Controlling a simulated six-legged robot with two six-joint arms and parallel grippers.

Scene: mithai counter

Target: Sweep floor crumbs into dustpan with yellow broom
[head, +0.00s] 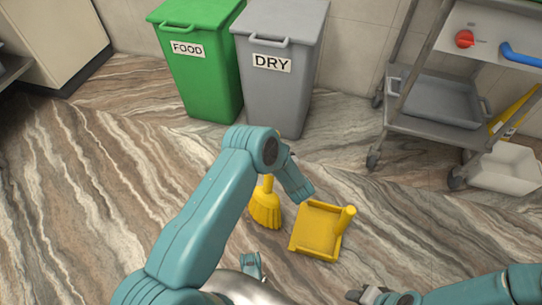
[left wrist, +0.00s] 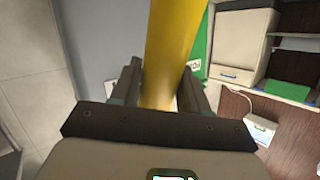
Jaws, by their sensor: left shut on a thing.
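The yellow broom has its bristle head (head: 265,208) low over or on the floor in the middle of the head view. My left arm hides most of its handle there. In the left wrist view my left gripper (left wrist: 162,85) is shut on the thick yellow broom handle (left wrist: 172,45). The yellow dustpan (head: 318,232) lies on the floor just right of the broom head, with a short upright handle at its right side. My right gripper (head: 372,294) is low at the bottom edge, apart from the dustpan; its jaw opening is unclear. I cannot make out any crumbs.
A green FOOD bin (head: 200,75) and a grey DRY bin (head: 275,85) stand against the wall behind. A metal cart (head: 430,125) on castors stands at the right, with a white tub (head: 505,168) beside it. The floor at left is clear.

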